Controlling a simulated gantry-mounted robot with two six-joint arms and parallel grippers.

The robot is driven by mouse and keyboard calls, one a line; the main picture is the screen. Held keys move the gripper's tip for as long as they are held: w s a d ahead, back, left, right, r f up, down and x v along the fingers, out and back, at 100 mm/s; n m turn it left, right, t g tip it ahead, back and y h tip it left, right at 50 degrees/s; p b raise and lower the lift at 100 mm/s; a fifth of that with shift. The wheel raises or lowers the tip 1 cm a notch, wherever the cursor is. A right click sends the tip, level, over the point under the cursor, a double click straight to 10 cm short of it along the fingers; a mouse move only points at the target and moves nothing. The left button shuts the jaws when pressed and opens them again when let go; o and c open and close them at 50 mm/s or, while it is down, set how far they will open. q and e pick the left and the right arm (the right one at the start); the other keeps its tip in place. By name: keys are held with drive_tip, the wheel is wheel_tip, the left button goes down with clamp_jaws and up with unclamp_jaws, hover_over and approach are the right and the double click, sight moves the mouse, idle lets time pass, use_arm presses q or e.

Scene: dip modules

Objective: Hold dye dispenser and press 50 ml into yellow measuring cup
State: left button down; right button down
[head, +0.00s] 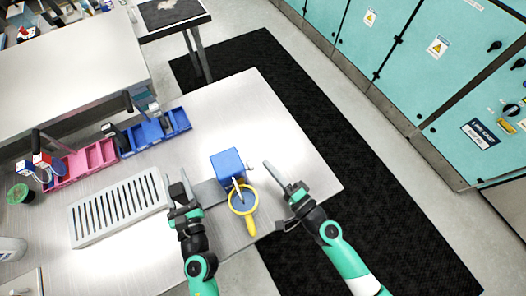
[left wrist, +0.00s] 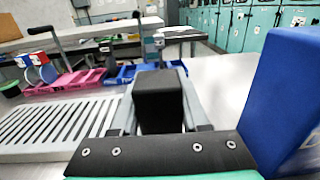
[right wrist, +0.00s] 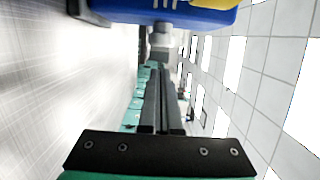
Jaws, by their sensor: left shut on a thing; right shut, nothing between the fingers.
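The blue dye dispenser (head: 228,163) stands on the table on a flat grey strip (head: 211,192). The yellow measuring cup (head: 251,226) sits in front of it under its spout, handle toward the table's front edge, with bluish content inside. My left gripper (head: 183,182), left of the dispenser, is shut on a black block (left wrist: 158,97); what the block belongs to is unclear. The dispenser's blue side fills the right of the left wrist view (left wrist: 283,95). My right gripper (head: 270,168) is shut and empty, just right of the dispenser, whose blue body shows above it in the right wrist view (right wrist: 170,14).
A white slotted rack (head: 120,208) lies left of my left gripper. Pink bins (head: 82,163) and blue bins (head: 155,132) line the table's far left edge. The table's right end is clear. Teal cabinets (head: 380,45) stand beyond a black floor mat.

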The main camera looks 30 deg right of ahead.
sight(180, 199)
use_arm(q)
drive_tip(key=shift+s+a, duration=0.1)
drive_tip(key=shift+a, duration=0.05)
use_arm(e)
drive_tip(key=s, duration=0.2)
drive_tip(key=s+d, duration=0.1)
drive_tip(key=s, duration=0.5)
drive_tip(key=shift+s+d+f, duration=0.1)
drive_tip(key=shift+s+d, duration=0.15)
drive_tip(key=shift+d, duration=0.05)
use_arm(q)
drive_tip(key=shift+c, duration=1.6)
unclamp_jaws()
drive_tip(key=shift+s+a+p, duration=0.15)
drive_tip(key=shift+s+p, duration=0.25)
drive_tip(key=shift+s, duration=1.9)
use_arm(e)
drive_tip(key=shift+r, duration=0.4)
use_arm(q)
drive_tip(key=shift+s+a, duration=0.15)
drive_tip(key=shift+s, duration=2)
drive_tip(key=shift+s, duration=0.1)
